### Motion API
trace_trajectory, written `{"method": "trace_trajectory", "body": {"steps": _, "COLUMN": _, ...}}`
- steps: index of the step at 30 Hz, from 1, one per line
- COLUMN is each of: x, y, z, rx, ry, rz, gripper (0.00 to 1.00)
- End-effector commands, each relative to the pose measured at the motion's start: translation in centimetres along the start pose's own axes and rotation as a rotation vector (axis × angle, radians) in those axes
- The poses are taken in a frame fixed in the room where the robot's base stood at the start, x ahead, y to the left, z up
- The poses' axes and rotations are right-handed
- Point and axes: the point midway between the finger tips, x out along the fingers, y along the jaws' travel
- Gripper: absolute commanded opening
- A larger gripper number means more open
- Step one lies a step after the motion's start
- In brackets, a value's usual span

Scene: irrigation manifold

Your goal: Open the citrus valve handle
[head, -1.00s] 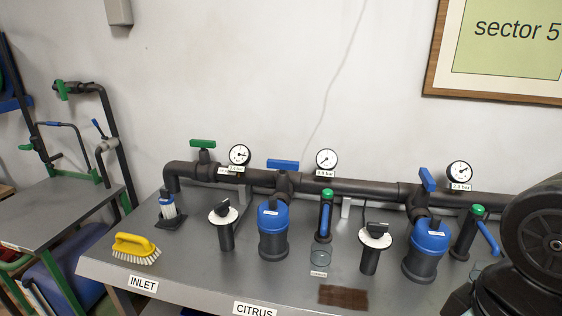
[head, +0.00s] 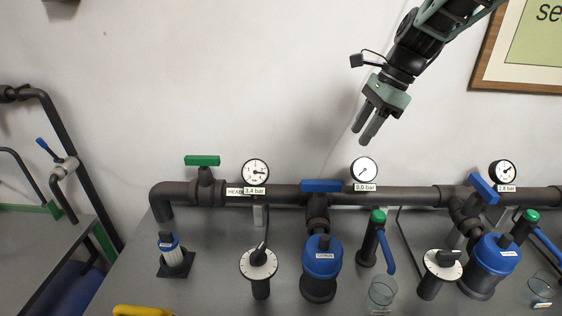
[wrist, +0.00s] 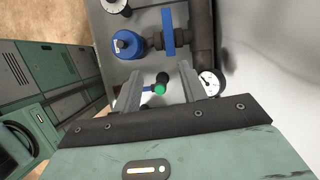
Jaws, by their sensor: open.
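The citrus valve handle is the blue lever (head: 321,185) on top of the branch above the blue-capped filter (head: 321,258) labelled citrus. The lever lies lengthwise along the dark main pipe, across the branch that runs down to the filter. My gripper (head: 364,134) is open and empty, above and right of the lever, apart from it, fingers pointing down. In the wrist view the blue lever (wrist: 168,30) shows beyond the fingertips, up and right of the blue filter (wrist: 128,43). Nothing hides the lever in either view.
A pressure gauge (head: 364,171) stands just right of the lever, another gauge (head: 256,173) to its left. A green lever (head: 202,160) and another blue lever (head: 484,189) sit along the pipe. A green-capped tap (head: 377,232) and white dial (head: 258,262) flank the filter.

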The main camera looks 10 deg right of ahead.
Motion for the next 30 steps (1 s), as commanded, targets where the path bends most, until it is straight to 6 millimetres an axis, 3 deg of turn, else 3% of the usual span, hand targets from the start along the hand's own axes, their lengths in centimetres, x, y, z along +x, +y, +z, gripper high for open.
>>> {"method": "trace_trajectory", "body": {"steps": 4, "x": -0.5, "y": -1.1, "z": -0.9, "rx": 0.087, "ry": -0.006, "rz": -0.013, "gripper": 0.42}}
{"method": "trace_trajectory", "body": {"steps": 8, "x": 0.8, "y": -1.1, "z": -0.9, "rx": 0.089, "ry": -0.005, "rz": -0.011, "gripper": 0.42}}
{"method": "trace_trajectory", "body": {"steps": 24, "x": 11.7, "y": -1.1, "z": -0.8, "rx": 0.085, "ry": -0.004, "rz": -0.008, "gripper": 0.42}}
{"method": "trace_trajectory", "body": {"steps": 30, "x": 14.9, "y": -1.2, "z": -0.7, "rx": 0.084, "ry": -0.005, "rz": -0.010, "gripper": 0.42}}
